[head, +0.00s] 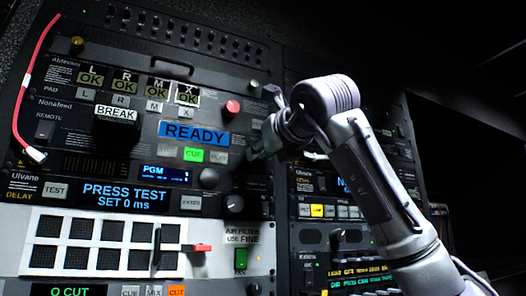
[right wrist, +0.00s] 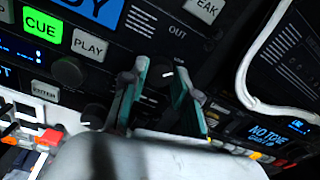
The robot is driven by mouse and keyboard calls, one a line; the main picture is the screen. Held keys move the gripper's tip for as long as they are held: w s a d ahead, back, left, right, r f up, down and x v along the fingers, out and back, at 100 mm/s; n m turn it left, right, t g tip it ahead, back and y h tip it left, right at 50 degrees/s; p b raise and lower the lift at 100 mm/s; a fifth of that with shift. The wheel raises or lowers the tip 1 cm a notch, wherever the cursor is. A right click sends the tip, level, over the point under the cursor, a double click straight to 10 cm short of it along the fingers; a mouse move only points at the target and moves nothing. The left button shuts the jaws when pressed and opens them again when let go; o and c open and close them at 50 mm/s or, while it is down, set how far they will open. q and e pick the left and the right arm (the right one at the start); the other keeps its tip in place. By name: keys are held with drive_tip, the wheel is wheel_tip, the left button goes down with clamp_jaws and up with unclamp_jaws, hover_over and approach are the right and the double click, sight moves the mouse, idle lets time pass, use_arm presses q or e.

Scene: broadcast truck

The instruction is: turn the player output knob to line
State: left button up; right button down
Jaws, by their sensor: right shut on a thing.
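The player carries the blue READY display (head: 194,133) with a lit green CUE button (head: 194,154) and a PLAY button (head: 219,157). My right gripper (head: 262,146) is at the player's right side. In the right wrist view its green-padded fingers (right wrist: 163,86) stand on either side of this knob, shut on it. The knob is hidden behind the gripper in the head view. Any line marking is too small to read. My left gripper is not in view.
A red round button (head: 232,107) is on the panel up and left of my right gripper. Another knob (head: 208,178) sits below PLAY. A red cable (head: 35,85) hangs at the far left. A white cable (right wrist: 250,70) loops right of the fingers in the wrist view.

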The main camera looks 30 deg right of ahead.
drive_tip(key=c, duration=0.9)
unclamp_jaws()
drive_tip(key=shift+w, duration=0.1)
drive_tip(key=shift+o, duration=0.2)
drive_tip(key=s+a, duration=0.1)
drive_tip(key=s, duration=1.1)
